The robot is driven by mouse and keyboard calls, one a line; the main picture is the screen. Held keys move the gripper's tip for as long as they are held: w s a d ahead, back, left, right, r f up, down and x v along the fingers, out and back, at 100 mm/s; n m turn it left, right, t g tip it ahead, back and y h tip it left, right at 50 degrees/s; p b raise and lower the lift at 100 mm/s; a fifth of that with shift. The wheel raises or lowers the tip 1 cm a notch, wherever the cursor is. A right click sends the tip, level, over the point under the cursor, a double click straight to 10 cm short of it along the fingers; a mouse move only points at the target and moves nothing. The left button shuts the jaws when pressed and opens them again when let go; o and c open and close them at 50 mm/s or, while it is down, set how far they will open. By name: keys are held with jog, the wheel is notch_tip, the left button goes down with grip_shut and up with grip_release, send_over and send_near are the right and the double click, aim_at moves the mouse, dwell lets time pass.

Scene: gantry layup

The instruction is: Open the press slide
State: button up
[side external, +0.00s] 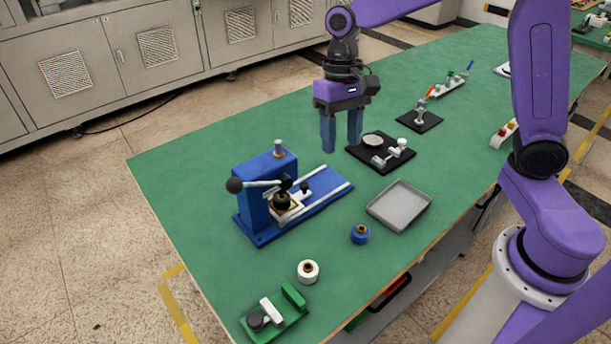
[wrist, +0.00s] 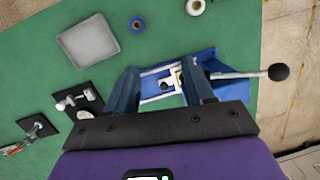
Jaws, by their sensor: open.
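The blue press (side external: 266,190) stands on the left part of the green table, with a lever ending in a black ball (side external: 234,185). Its slide (side external: 285,208) is a small carriage with a black round part and a small black knob (side external: 305,187), at the press end of two pale rails (side external: 325,198). My gripper (side external: 342,145) is open and empty, pointing down above the table behind the far end of the rails, apart from the press. In the wrist view the slide (wrist: 176,76) and rails show between and beyond my fingers (wrist: 162,90), which partly hide the press.
A grey tray (side external: 399,206), a blue ring part (side external: 360,234) and a white ring part (side external: 308,271) lie in front of the press. A black fixture (side external: 381,153) stands right of my gripper. A green fixture (side external: 273,314) is at the near edge.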

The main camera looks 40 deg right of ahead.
jog(key=w+d+f+m+y, duration=0.1)
jog(key=w+d+f+m, duration=0.15)
jog(key=w+m, duration=0.55)
jog(key=m+y, duration=0.2)
send_near(305, 183)
jog(key=shift+h, duration=0.3)
jog(key=x, duration=0.8)
jog(key=shift+a+r, duration=0.15)
jog(key=shift+a, duration=0.15)
grip_shut()
